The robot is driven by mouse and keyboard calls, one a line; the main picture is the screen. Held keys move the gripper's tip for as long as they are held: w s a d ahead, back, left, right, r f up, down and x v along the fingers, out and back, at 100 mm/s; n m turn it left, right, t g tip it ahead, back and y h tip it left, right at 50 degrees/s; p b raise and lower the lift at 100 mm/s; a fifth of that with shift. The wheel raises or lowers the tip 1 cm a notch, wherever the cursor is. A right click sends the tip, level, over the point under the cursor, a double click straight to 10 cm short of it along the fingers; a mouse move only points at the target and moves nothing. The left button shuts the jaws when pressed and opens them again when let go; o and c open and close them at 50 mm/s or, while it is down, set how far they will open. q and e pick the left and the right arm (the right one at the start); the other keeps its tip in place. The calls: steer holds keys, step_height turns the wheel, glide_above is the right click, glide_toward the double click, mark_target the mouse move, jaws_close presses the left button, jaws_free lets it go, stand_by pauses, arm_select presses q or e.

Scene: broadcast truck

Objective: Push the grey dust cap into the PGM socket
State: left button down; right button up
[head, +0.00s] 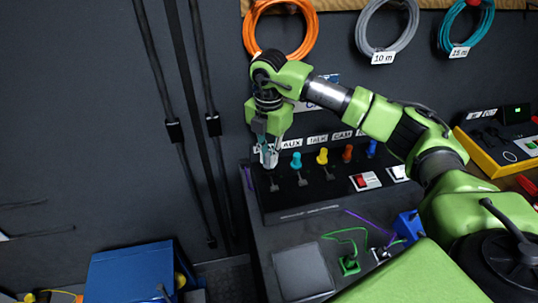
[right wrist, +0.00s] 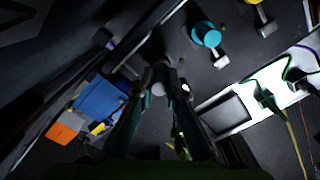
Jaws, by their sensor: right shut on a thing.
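My right gripper (head: 268,148) hangs pointing down at the left end of the dark connector panel (head: 320,198). It is shut on the grey dust cap (head: 269,160), which shows as a pale piece between the fingertips. In the right wrist view the fingers (right wrist: 161,92) close on the grey cap, a dull round shape. The PGM socket and most of its label are hidden behind the gripper and cap, left of the AUX label (head: 291,144). I cannot tell whether the cap touches or enters the socket. My left gripper is not in view.
Small levers and a red switch (head: 361,181) sit in front. A blue box (head: 130,272) stands lower left.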

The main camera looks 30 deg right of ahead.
steer(key=shift+f+b, duration=0.6)
steer(key=shift+f, duration=0.45)
steer(key=o, duration=0.9)
steer(key=shift+c, duration=0.2)
